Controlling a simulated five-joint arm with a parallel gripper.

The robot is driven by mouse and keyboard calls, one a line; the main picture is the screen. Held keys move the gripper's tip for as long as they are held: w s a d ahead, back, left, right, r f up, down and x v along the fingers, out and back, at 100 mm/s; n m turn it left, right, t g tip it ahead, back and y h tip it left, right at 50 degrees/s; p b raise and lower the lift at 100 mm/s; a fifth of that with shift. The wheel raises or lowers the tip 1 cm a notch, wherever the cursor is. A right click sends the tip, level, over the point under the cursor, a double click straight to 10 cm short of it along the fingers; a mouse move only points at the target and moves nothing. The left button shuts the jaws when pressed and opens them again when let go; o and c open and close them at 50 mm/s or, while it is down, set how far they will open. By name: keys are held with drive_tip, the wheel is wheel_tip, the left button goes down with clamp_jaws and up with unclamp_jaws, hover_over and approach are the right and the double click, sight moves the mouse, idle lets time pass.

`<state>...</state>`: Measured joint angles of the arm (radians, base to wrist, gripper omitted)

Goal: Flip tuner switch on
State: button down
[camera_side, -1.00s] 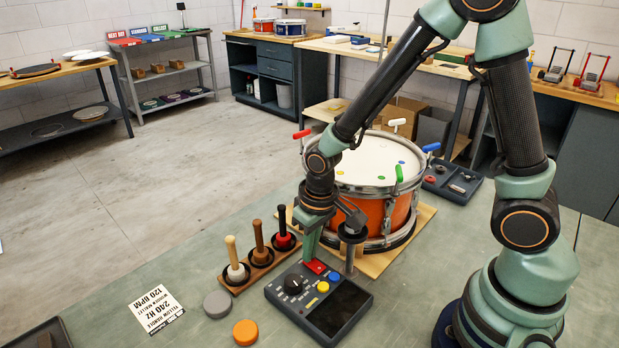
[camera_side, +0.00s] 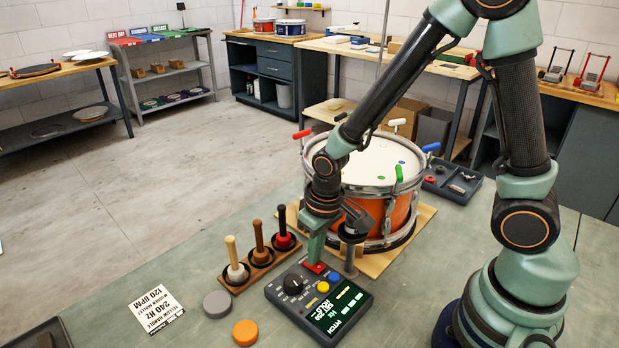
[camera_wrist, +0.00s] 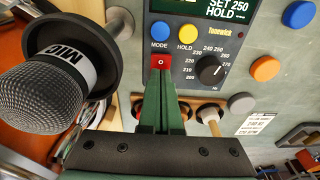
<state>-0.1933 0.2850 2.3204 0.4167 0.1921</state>
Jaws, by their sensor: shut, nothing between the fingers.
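The tuner (camera_side: 318,297) is a dark box on the bench with a black dial, a blue button, a yellow button and a screen lit with green and white text. In the wrist view the screen (camera_wrist: 232,8) reads "SET 250 HOLD". The red switch (camera_side: 315,267) is at the tuner's back edge; in the wrist view the red switch (camera_wrist: 161,62) shows a "0" mark. My gripper (camera_side: 315,257) is shut and empty, its tips at the red switch. In the wrist view my gripper (camera_wrist: 161,78) points at the switch and seems to touch it.
An orange drum (camera_side: 375,205) stands close behind the tuner. A microphone (camera_wrist: 60,80) is beside my gripper. A rack of mallets (camera_side: 262,258) stands left of the tuner. A grey puck (camera_side: 217,304), an orange puck (camera_side: 245,332) and a printed card (camera_side: 156,311) lie on the bench.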

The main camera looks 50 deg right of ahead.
drive_tip(key=shift+r, duration=0.15)
wheel_tip(320, 180, up, 14)
drive_tip(key=w, duration=0.1)
drive_tip(key=shift+w, duration=0.35)
idle(0.5)
drive_tip(key=s+d+r+t, duration=0.4)
drive_tip(key=s+d+r, duration=0.2)
drive_tip(key=shift+d+r, duration=0.15)
drive_tip(key=shift+d, duration=0.1)
